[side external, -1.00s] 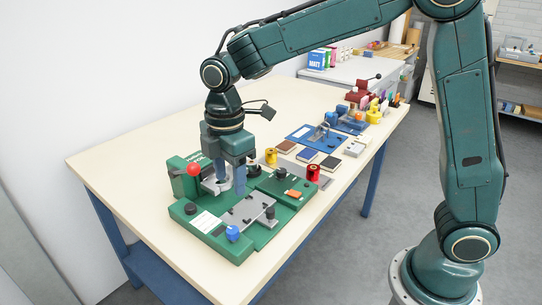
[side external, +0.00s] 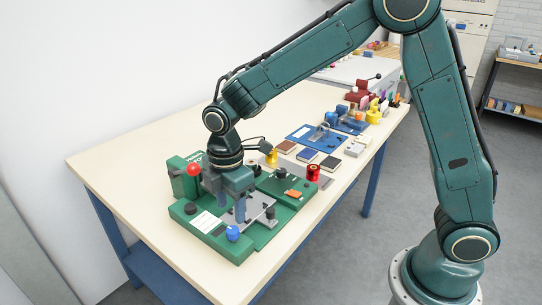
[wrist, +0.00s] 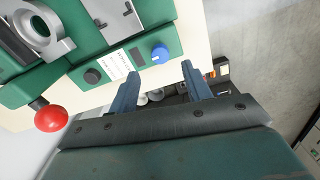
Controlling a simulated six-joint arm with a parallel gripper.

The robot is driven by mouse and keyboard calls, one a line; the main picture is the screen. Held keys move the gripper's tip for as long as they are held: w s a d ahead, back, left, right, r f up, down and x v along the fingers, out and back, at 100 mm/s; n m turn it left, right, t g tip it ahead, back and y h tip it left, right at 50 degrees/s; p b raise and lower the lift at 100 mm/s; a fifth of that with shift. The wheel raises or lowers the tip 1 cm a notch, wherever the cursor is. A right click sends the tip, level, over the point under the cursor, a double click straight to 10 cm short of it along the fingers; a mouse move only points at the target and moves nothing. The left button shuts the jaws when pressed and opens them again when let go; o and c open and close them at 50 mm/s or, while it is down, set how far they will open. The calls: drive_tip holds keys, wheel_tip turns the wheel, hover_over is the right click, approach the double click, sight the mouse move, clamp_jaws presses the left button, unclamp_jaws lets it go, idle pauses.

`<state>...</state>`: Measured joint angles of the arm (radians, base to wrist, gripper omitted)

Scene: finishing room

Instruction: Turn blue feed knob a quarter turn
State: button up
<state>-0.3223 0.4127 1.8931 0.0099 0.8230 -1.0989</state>
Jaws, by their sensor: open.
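The blue knob (side external: 233,233) sits on the front corner of the green machine base (side external: 234,251), with the white label plate beside it. In the wrist view the knob (wrist: 160,53) shows a pale pointer mark on its face. My gripper (side external: 231,212) is open and empty, fingers down over the machine, just behind and above the knob in the side view. In the wrist view the gripper (wrist: 160,70) has its two blue-grey fingers apart, with the knob just beyond the tips and between their lines. The fingers look clear of the knob.
A red ball handle (side external: 194,169) stands at the machine's left, close to my gripper. A black knob (side external: 190,208) is at the left corner. The near-left tabletop (side external: 140,190) is clear.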

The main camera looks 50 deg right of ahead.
sight(233, 229)
drive_tip(key=shift+f, duration=3.3)
drive_tip(key=shift+c, duration=0.4)
drive_tip(key=c, duration=0.9)
drive_tip(key=shift+m, duration=0.4)
